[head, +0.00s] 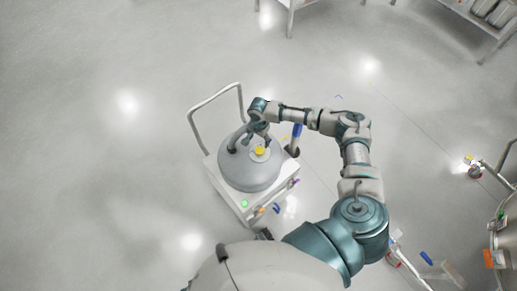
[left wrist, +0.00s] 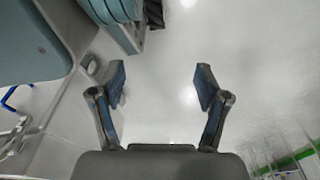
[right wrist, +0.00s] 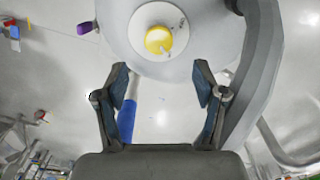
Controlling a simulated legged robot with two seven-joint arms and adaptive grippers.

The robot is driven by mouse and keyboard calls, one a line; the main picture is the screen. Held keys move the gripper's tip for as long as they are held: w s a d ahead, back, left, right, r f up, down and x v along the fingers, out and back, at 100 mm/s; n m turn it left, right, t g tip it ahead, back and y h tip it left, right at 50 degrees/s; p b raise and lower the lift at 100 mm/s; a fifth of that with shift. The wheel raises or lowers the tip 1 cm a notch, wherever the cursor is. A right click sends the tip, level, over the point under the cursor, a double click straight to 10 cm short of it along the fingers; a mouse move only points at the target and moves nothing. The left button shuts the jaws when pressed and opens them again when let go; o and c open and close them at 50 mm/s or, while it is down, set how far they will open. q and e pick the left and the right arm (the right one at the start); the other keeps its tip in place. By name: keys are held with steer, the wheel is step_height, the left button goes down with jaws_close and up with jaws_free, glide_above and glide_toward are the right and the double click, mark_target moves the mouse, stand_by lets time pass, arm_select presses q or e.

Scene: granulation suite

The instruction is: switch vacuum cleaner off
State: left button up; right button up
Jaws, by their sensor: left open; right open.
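The vacuum cleaner (head: 247,174) has a grey dome on a white wheeled box. A yellow knob (head: 259,150) on a white round plate sits on top of the dome. The knob shows in the right wrist view (right wrist: 158,39) just beyond my fingertips, roughly centred between them. My right gripper (head: 259,140) is open and empty, over the top of the dome beside the knob. Whether a finger touches the knob, I cannot tell. My left gripper (left wrist: 161,80) is open and empty over bare floor in the left wrist view. It does not show in the head view.
A push handle (head: 212,96) rises behind the vacuum cleaner, and a grey curved pipe (right wrist: 262,75) runs close to my right gripper. A green button (head: 244,203) is on the white box. Metal equipment (head: 504,240) stands at the right edge. The floor to the left is clear.

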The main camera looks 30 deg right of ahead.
mark_target(261, 149)
steer(key=f, duration=0.2)
steer(key=f+b, duration=0.1)
steer(key=f, duration=0.5)
steer(key=shift+d, duration=0.25)
steer(key=shift+d+f+b, duration=0.2)
steer(key=shift+f+b, duration=0.1)
steer(key=shift+f, duration=0.1)
steer(key=shift+a+r, duration=0.1)
steer(key=shift+a, duration=0.2)
steer(key=shift+c, duration=0.5)
steer(key=shift+a+r, duration=0.1)
steer(key=c, duration=1)
arm_select(q)
steer(key=w+r, duration=0.3)
steer(key=shift+w+d+r, duration=0.25)
steer(key=shift+d+r, duration=0.05)
steer(key=shift+r, duration=0.05)
arm_select(e)
steer(key=shift+c, duration=0.2)
